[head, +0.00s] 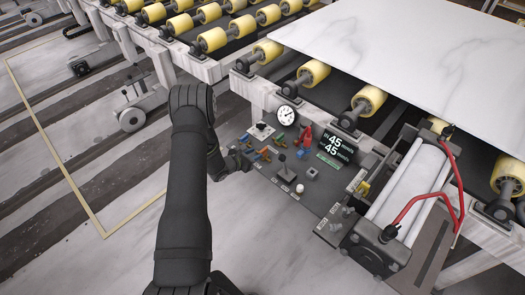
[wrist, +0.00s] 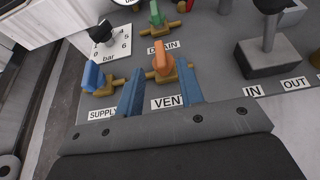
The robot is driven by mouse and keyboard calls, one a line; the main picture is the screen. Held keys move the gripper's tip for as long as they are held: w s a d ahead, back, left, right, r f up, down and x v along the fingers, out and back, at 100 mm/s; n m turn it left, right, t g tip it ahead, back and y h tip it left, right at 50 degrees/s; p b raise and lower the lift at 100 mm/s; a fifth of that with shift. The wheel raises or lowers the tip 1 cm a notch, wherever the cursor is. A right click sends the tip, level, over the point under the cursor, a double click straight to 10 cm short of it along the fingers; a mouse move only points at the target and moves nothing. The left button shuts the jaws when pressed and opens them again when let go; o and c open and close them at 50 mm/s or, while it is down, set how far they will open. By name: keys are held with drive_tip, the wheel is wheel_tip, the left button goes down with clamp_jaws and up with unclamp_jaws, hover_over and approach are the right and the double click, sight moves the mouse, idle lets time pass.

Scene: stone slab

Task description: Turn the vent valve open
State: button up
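The vent valve (wrist: 163,59) has an orange handle on a brass body. It sits behind the "VENT" label (wrist: 168,102), whose end is hidden by a finger. The handle points up the picture, across the brass body. My gripper (wrist: 160,76) is open, its two blue fingers apart on either side of the label and reaching toward the valve. I cannot tell whether either finger touches it. In the head view my gripper (head: 240,160) is at the left edge of the dark control panel (head: 318,192), where the valves look small.
Left of the vent valve is the blue-handled supply valve (wrist: 92,76); behind it is the green drain valve (wrist: 156,15). A black-knobbed regulator (wrist: 103,35) stands at upper left. A lever on a grey block (wrist: 268,55) stands right. A pale slab (head: 430,65) lies on rollers beyond.

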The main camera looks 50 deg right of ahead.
sight(262, 150)
drive_tip(key=x, duration=0.6)
drive_tip(key=shift+d, duration=0.1)
drive_tip(key=shift+c, duration=0.2)
clamp_jaws()
